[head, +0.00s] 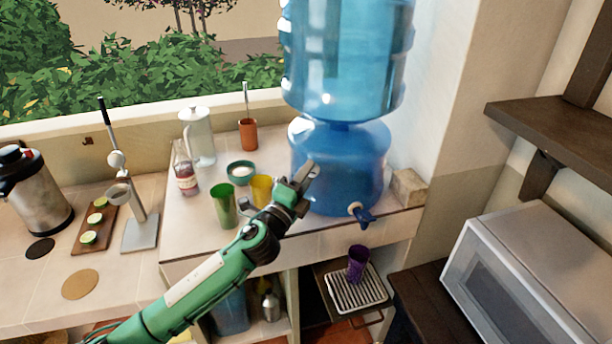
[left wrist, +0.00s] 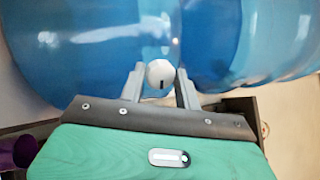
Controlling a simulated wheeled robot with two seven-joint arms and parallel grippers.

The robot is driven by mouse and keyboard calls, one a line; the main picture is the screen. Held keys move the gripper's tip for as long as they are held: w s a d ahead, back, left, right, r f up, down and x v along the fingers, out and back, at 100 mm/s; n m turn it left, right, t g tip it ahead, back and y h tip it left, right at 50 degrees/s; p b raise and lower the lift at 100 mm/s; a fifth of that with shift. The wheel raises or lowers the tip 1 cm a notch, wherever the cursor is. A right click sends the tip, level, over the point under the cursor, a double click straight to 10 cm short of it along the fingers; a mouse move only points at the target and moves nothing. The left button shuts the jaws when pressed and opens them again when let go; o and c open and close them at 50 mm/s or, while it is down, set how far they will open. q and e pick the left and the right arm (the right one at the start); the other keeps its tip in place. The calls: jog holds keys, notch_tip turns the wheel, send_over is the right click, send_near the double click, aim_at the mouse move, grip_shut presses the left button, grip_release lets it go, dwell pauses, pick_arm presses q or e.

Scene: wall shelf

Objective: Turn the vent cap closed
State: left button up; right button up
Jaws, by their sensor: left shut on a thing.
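The vent cap (left wrist: 160,72) is a small round white knob with a dark mark on the side of the blue water dispenser (head: 345,160). In the left wrist view it sits between the two grey fingers of my left gripper (left wrist: 160,82), which is shut on it. In the head view my left gripper (head: 304,178) reaches up to the dispenser's left front, and its fingers mostly hide the cap. The dispenser's blue body fills the back of the left wrist view (left wrist: 80,50). My right gripper is not in view.
A large bottle (head: 345,60) stands upside down on the dispenser. A spigot (head: 358,211) juts from its lower front. A green cup (head: 223,205) and a yellow cup (head: 261,189) stand close left of my gripper. A purple cup (head: 357,262) stands on the drip tray (head: 355,291) below.

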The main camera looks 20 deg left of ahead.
pick_arm(q)
jog(key=shift+f, duration=0.15)
jog(key=o, duration=1)
jog(key=shift+c, duration=0.2)
jog(key=b+v, duration=0.5)
jog(key=v, duration=0.8)
jog(key=shift+s, duration=0.4)
